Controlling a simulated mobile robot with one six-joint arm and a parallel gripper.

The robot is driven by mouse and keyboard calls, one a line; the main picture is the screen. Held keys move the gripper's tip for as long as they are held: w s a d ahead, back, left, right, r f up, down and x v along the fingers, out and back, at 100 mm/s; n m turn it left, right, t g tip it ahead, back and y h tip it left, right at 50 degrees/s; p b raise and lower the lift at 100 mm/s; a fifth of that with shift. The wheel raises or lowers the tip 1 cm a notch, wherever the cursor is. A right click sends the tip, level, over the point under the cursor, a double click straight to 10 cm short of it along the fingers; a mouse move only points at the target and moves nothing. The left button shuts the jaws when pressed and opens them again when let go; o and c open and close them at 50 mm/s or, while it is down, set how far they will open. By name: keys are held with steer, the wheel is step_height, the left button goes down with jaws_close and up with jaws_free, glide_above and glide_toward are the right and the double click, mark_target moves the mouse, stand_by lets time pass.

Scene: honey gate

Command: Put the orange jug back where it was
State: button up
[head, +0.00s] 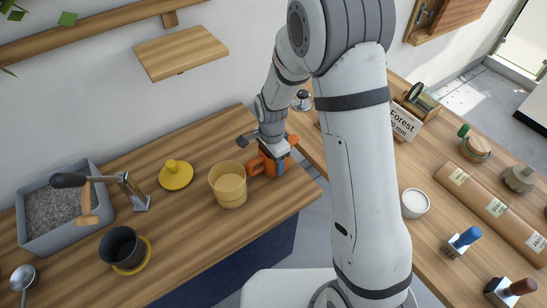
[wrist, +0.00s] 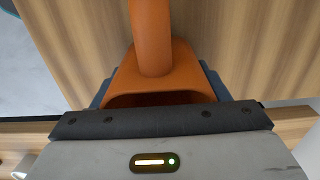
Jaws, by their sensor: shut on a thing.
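The orange jug (head: 262,161) is at the right end of the left wooden counter in the head view, close to its corner. My gripper (head: 279,167) is shut on it, with a finger against its side. In the wrist view the orange jug (wrist: 152,45) fills the middle, with its handle towards the camera. Parts of both fingers show on either side of it. The jug's base is hidden in the wrist view, and I cannot tell whether it touches the counter.
A tan pot (head: 229,185) stands just left of the jug. A yellow lid (head: 175,174), a dark cup (head: 122,246) on a yellow saucer and a grey tray (head: 52,210) are further left. A second counter (head: 430,262) with a white bowl (head: 415,203) is right, beyond a gap.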

steer(key=shift+f, duration=0.15)
steer(key=o, duration=1.4)
step_height(320, 180, up, 12)
steer(key=s+d+r+n+t, duration=0.1)
steer(key=s+d+r+n, duration=0.2)
steer(key=s+d, duration=0.2)
steer(key=s+d+r+n+t, duration=0.1)
steer(key=s+d+r+n, duration=0.3)
steer(key=s, duration=0.3)
steer(key=s+d+r+n, duration=0.4)
steer(key=s+d, duration=0.2)
steer(key=s, duration=0.1)
steer(key=shift+d+r+t, duration=0.1)
steer(key=shift+d+t, duration=0.1)
steer(key=shift+t, duration=0.2)
